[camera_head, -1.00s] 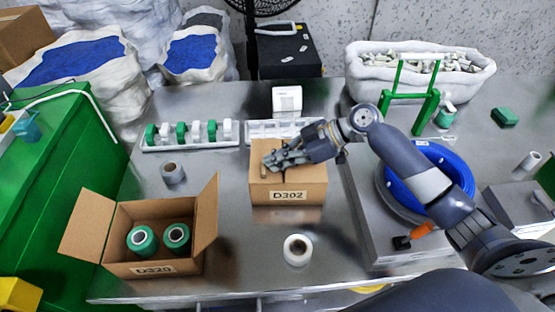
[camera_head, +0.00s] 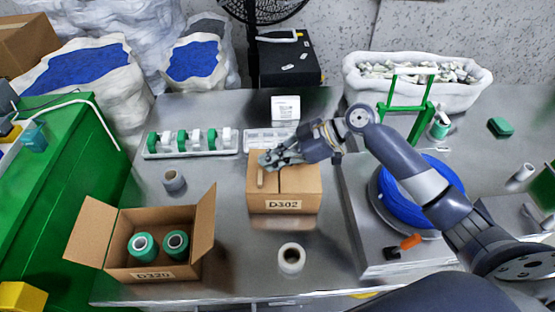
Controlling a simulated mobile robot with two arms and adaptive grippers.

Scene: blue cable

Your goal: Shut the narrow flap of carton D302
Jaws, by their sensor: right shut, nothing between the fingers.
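Carton D302 (camera_head: 284,204) stands upright on the metal table in the middle of the view. Its top looks flat, with a seam running front to back and a small pale strip near the left side. No flap stands clearly raised; the gripper covers the back left of the top, so I cannot tell how the narrow flap there lies. My right gripper (camera_head: 267,163) is shut and empty, over the back left part of the carton's top. I cannot tell whether it touches the cardboard. My left gripper is not in view.
Open carton D320 (camera_head: 152,273) with two green spools stands front left. A rack of spools (camera_head: 190,143) is behind left. The blue cable coil (camera_head: 408,217) lies right, under my arm.

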